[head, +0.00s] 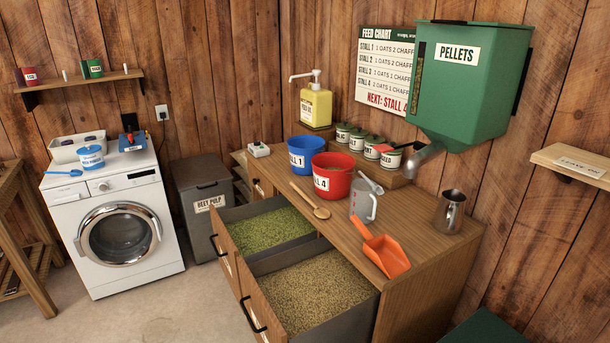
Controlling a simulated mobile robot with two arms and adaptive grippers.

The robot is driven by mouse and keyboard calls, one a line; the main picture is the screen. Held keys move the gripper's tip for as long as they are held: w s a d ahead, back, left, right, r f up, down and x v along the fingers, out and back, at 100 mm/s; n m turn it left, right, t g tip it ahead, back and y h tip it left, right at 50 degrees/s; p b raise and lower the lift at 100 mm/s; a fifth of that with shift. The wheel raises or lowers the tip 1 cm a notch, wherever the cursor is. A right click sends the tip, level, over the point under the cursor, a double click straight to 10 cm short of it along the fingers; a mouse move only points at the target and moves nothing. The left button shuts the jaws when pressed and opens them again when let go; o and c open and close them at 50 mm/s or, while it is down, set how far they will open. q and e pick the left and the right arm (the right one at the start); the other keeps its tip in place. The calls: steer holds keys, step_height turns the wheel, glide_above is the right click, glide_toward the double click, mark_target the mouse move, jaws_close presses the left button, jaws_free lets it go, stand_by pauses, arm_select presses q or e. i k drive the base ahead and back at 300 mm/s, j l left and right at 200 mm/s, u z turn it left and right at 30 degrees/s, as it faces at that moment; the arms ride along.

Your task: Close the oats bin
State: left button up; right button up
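Two pull-out bins stand open at the front of the wooden counter (440,240). The nearer bin (352,322) is pulled far out and holds tan grain (310,290) that looks like oats. It has a wooden front with a black handle (252,315); no label on it is readable from here. The farther bin (290,255) is also pulled out and holds green chopped feed (265,228); its black handle (217,246) faces the left. Neither of my grippers is in view.
On the counter are a blue bucket (306,150), a red bucket (333,178), a wooden spoon (309,200), a clear jug (362,204), an orange scoop (386,254) and a metal pitcher (449,212). A grey beet pulp bin (203,200) and a washing machine (120,235) stand left. Floor before the bins is clear.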

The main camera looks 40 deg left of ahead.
mark_target(310, 292)
steer(key=u, duration=1.65)
